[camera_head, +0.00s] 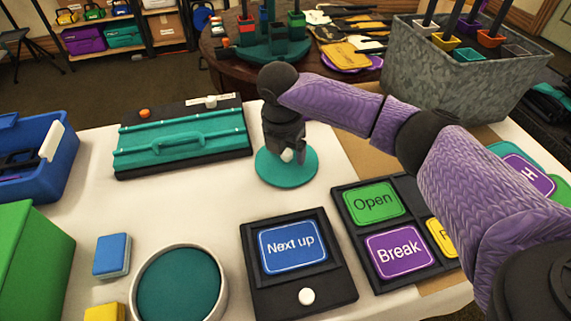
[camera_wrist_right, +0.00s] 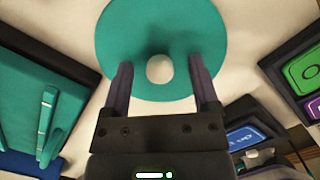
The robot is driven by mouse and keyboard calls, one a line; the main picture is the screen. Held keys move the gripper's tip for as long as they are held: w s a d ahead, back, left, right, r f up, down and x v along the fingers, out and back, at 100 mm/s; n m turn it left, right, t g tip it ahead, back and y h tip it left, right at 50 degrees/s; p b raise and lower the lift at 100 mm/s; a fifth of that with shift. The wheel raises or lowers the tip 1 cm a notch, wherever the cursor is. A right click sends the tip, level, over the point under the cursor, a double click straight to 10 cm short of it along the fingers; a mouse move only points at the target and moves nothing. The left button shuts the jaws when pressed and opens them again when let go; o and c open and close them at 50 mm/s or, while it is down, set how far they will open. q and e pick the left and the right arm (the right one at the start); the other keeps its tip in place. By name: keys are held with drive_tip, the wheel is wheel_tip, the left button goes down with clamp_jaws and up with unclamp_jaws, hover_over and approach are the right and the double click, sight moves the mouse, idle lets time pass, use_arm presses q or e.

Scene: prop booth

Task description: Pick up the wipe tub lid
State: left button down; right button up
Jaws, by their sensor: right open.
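The wipe tub lid (camera_head: 270,175) is a flat teal disc with a small white round knob (camera_head: 287,155), lying on the white table in the head view. The lid (camera_wrist_right: 112,38) and its knob (camera_wrist_right: 159,69) also show in the right wrist view. My right gripper (camera_head: 292,157) points down over the lid and hides its far part in the head view. In the right wrist view the gripper (camera_wrist_right: 160,66) is open, and the knob appears between its fingertips with space on both sides. My left gripper is in neither view.
A round white-rimmed tub (camera_head: 221,292) with teal inside stands at the front. A teal-and-black case (camera_head: 175,147) lies left of the lid. A "Next up" panel (camera_head: 335,283) and a card tray (camera_head: 343,206) lie in front and right. A blue bin (camera_head: 55,172) is at left.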

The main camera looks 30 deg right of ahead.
drive_tip(key=shift+r, duration=0.1)
clamp_jaws()
